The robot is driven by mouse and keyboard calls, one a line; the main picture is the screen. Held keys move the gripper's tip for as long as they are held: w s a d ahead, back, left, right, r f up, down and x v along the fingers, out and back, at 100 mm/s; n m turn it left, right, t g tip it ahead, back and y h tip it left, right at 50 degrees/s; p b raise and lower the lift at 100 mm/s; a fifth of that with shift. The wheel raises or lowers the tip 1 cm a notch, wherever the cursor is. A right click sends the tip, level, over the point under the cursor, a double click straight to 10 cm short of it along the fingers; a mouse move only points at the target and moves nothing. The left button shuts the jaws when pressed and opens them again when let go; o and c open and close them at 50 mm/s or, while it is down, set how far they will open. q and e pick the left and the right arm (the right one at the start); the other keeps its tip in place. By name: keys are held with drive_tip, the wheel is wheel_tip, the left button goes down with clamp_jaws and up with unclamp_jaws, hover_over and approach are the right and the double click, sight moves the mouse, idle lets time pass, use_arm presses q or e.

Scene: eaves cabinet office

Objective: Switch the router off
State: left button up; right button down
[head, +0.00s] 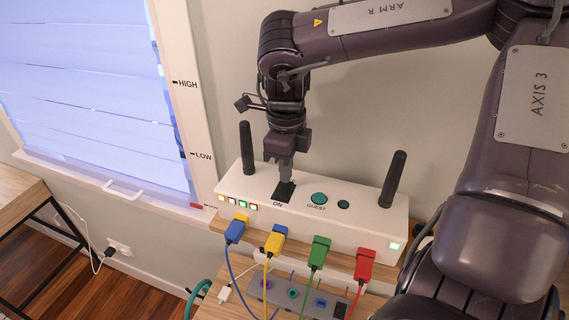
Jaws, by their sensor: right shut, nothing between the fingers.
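The router (330,216) is a long white box with two black antennas, standing on a wooden shelf. The tips hide part of the switch. My left gripper is not in view.
Blue (235,231), yellow (275,239), green (318,252) and red (364,265) plugs with cables stand along the router's front. A grey strip with buttons (293,294) lies below. A window blind (90,90) is at the left. The wall is close behind.

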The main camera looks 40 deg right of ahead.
drive_tip(key=shift+f+b, duration=0.5)
drive_tip(key=shift+f, duration=0.25)
wheel_tip(320, 180, up, 3)
drive_tip(key=shift+p, duration=1.25)
drive_tip(key=shift+r+p, duration=0.4)
drive_tip(key=shift+r, duration=1.65)
